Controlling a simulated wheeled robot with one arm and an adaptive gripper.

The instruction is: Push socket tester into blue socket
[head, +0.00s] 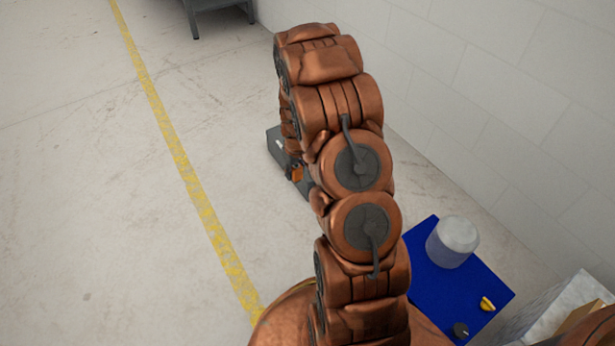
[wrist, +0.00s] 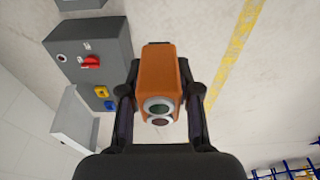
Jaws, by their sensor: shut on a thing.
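In the wrist view my gripper (wrist: 159,85) is shut on the orange socket tester (wrist: 160,62), one finger on each side. Two round lens-like parts show on the tester's near end. The blue socket (wrist: 109,105) is on a grey box (wrist: 105,38) to the left of the tester, below a yellow socket (wrist: 101,91). The tester is apart from the blue socket in this view. In the head view a bit of the orange tester (head: 296,173) shows beside the grey box (head: 274,142); my arm hides most of the gripper and the sockets.
The grey box also carries a red rotary switch (wrist: 91,62). A pale grey panel (wrist: 76,121) stands out beside the sockets. In the head view, a blue table (head: 432,292) with a whitish container (head: 453,241) is at lower right. A wall runs along the right; the left floor is clear.

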